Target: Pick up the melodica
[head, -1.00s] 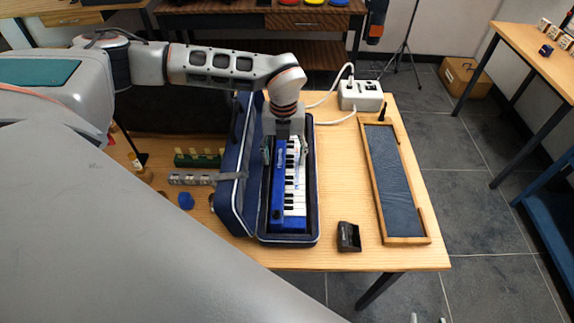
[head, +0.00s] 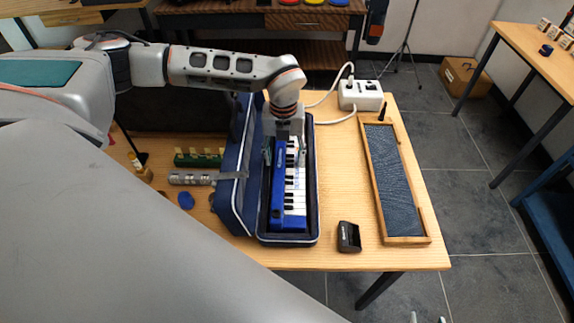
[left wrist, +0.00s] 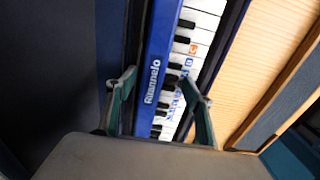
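The blue melodica (head: 277,205) with black and white keys lies in the open blue case (head: 311,228) on the wooden table. My left gripper (head: 284,157) points down over the far half of the melodica. In the left wrist view the melodica (left wrist: 160,57) runs between the spread fingers of my left gripper (left wrist: 160,82). One finger is beside its blue edge, the other appears over the key side. The gripper looks open; contact cannot be made out. Fingertips of my right gripper (head: 428,319) show apart at the bottom edge, with nothing seen between them.
The case lid stands open on the left. A wood-framed dark panel (head: 395,190) lies right of the case, and a small black device (head: 349,237) lies near the front. A white power box (head: 361,95) with cables stands behind. Small items lie left of the lid.

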